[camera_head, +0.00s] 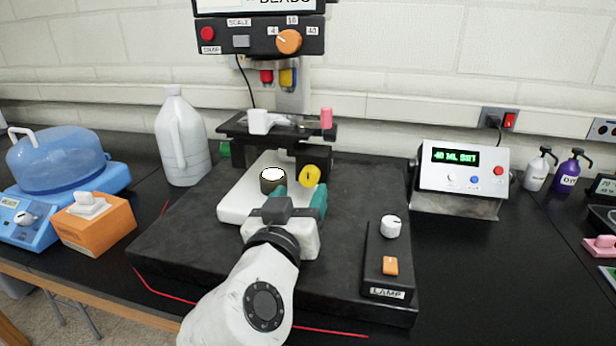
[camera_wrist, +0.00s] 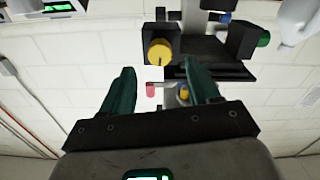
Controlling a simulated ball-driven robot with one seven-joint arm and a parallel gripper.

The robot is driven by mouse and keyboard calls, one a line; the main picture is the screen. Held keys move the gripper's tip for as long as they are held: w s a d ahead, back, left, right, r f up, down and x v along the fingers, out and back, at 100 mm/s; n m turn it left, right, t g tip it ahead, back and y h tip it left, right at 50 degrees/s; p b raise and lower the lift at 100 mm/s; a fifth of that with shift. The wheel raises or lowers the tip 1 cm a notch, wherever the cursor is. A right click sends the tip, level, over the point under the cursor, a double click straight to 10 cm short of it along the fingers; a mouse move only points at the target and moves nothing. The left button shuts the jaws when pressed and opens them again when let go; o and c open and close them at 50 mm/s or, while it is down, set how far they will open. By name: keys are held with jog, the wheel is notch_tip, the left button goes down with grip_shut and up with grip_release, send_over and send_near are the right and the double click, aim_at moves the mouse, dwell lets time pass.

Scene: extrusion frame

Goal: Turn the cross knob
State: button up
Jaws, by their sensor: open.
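No knob in view carries a readable "cross" label, so I cannot tell by name which one is the cross knob. A round yellow knob (camera_head: 310,175) with a dark mark faces me on the black stand of the instrument. The yellow knob also shows in the wrist view (camera_wrist: 159,52), just beyond and between my fingertips. My gripper (camera_head: 299,193) has teal fingers, which also show in the wrist view (camera_wrist: 158,70). It is open and empty, with a visible gap to the knob. A pink knob (camera_head: 326,118) sits at the stage's right end.
A dark cylinder with a white top (camera_head: 272,180) stands beside my left finger. A lamp box (camera_head: 382,262) with a white knob is at the slab's right. The instrument head (camera_head: 262,36) hangs above. A white jug (camera_head: 182,140) stands left; a display unit (camera_head: 462,180) stands right.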

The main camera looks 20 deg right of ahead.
aim_at(307, 180)
jog(key=x, duration=0.5)
jog(key=shift+w+d+p, duration=0.25)
jog(key=shift+w+p, duration=0.05)
jog(key=shift+w, duration=0.05)
jog(key=c, duration=1)
